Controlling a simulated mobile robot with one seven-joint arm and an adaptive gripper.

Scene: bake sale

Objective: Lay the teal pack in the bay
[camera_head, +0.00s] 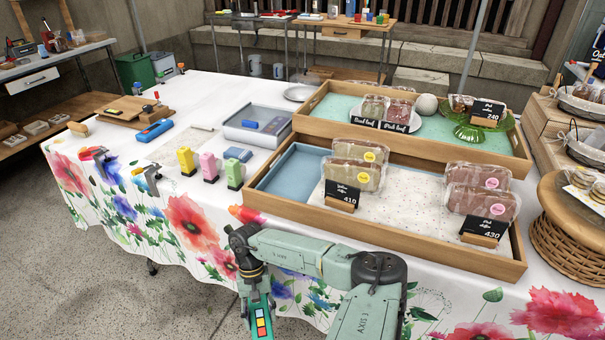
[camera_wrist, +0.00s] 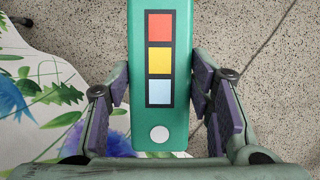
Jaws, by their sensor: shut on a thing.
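The teal pack (camera_wrist: 160,115) has red, yellow and blue squares and a white dot on its face. In the wrist view it lies between the two finger pads of my gripper (camera_wrist: 162,102), which is shut on it. The pack also shows in the head view (camera_head: 262,324), hanging in front of the table's front edge, below the tabletop. My gripper (camera_head: 258,305) points down there. The front wooden tray (camera_head: 400,240) has an empty blue-lined bay (camera_head: 288,176) at its left end. The far end of the pack runs out of the wrist view.
Wrapped loaves (camera_head: 353,177) and price cards fill the tray's speckled part. Yellow, pink and green stamp-like items (camera_head: 208,166) stand left of the bay. A grey shallow case (camera_head: 258,122) lies behind them. A second wooden tray (camera_head: 480,147) stands behind the front one.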

